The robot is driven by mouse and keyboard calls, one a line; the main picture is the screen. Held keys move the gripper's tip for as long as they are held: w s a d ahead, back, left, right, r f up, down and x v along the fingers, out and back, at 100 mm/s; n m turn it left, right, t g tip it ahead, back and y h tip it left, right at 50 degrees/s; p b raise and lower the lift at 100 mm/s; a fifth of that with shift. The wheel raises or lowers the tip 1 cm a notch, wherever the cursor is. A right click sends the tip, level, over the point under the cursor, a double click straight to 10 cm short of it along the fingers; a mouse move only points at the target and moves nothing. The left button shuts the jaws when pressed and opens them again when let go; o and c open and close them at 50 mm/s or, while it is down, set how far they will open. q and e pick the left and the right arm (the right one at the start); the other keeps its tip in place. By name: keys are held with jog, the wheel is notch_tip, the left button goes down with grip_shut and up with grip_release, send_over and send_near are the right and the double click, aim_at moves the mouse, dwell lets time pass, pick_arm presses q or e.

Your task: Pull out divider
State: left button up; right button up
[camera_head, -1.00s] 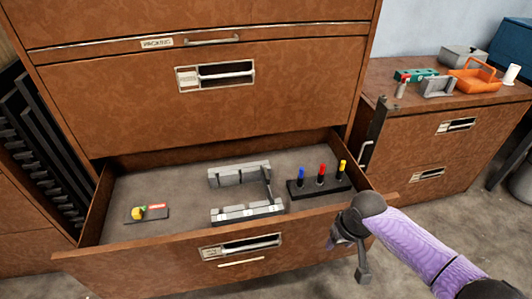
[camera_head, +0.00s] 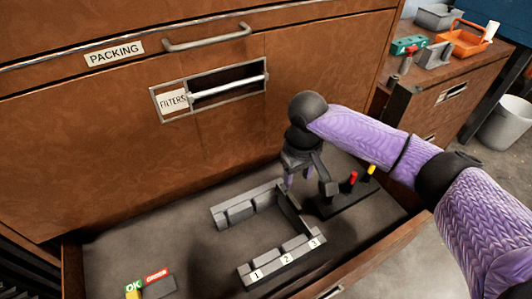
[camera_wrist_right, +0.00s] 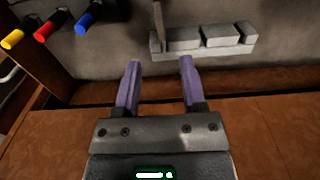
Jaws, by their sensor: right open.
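The divider (camera_head: 289,212) is a thin dark grey plate standing between two grey slotted rails in the open drawer. The near rail (camera_head: 280,262) carries labels 1, 2 and 3, and the divider sits at its slot 3 end. The far rail (camera_head: 240,206) lies parallel to it. My right gripper (camera_head: 299,180) is open and empty above the drawer, near the divider's far end. In the right wrist view, its purple fingers (camera_wrist_right: 160,63) are apart, and the divider (camera_wrist_right: 158,18) shows beyond them at the left end of a rail (camera_wrist_right: 205,40). My left gripper is out of view.
A black stand (camera_head: 345,204) with blue, red and yellow-tipped pegs is right of the rails; my gripper partly hides it in the head view. A small block marked OK (camera_head: 134,287) lies at lower left. The cabinet front (camera_head: 120,140) rises behind the drawer.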

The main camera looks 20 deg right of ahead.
aim_at(294, 201)
jog(key=shift+w+a+f, duration=0.1)
jog(key=shift+w, duration=0.1)
jog(key=shift+s+f+b, duration=0.1)
jog(key=shift+f+b, duration=0.05)
jog(key=shift+b, duration=0.15)
notch_tip(294, 201, down, 7)
jog(key=b, duration=0.8)
jog(key=shift+s+r, duration=0.15)
jog(key=shift+r, duration=0.05)
jog(key=shift+f+p, duration=0.25)
jog(key=shift+p, duration=0.05)
notch_tip(294, 201, down, 2)
jog(key=shift+f, duration=0.15)
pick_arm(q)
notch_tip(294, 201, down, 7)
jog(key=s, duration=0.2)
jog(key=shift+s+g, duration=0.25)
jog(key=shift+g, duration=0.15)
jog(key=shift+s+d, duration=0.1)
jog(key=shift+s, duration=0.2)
pick_arm(e)
jog(key=shift+p, duration=0.55)
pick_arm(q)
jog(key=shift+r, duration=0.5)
